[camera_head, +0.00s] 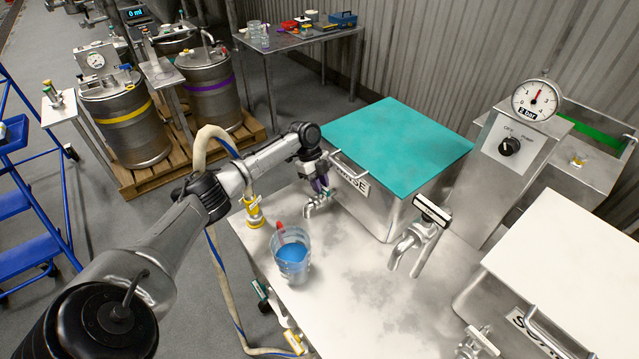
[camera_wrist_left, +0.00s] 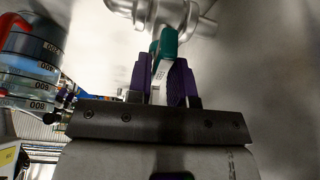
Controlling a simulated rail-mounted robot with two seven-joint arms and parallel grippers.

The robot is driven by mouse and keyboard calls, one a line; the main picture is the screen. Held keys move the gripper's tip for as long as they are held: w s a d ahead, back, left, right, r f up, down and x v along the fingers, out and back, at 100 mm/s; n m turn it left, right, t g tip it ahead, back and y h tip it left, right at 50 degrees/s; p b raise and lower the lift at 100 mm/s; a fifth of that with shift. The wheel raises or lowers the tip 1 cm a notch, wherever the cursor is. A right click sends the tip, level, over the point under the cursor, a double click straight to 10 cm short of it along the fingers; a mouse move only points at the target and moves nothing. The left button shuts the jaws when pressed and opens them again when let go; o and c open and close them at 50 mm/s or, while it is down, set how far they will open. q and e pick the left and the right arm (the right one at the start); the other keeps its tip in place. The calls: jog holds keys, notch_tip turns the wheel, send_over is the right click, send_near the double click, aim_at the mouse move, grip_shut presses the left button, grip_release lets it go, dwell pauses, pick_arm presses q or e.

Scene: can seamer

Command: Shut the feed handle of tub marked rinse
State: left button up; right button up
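The tub marked rinse (camera_head: 375,217) is a metal box with a teal lid (camera_head: 400,145); my left arm partly hides its label. Its tap (camera_head: 316,203) sticks out low on the front. My left gripper (camera_head: 320,186) is at that tap. In the left wrist view, the teal and white feed handle (camera_wrist_left: 164,46) lies between the purple fingers of my left gripper (camera_wrist_left: 160,80), which look closed on it, under the metal tap body (camera_wrist_left: 165,14). My right gripper is out of view.
A clear jug of blue liquid (camera_head: 291,257) stands on the white bench (camera_head: 350,320) close to the tap. A pressure gauge (camera_head: 536,101) tops a metal post. A white-lidded tub (camera_head: 565,270) is at the right.

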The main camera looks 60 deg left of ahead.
pick_arm(q)
jog(key=o, duration=0.3)
jog(key=shift+n, duration=0.3)
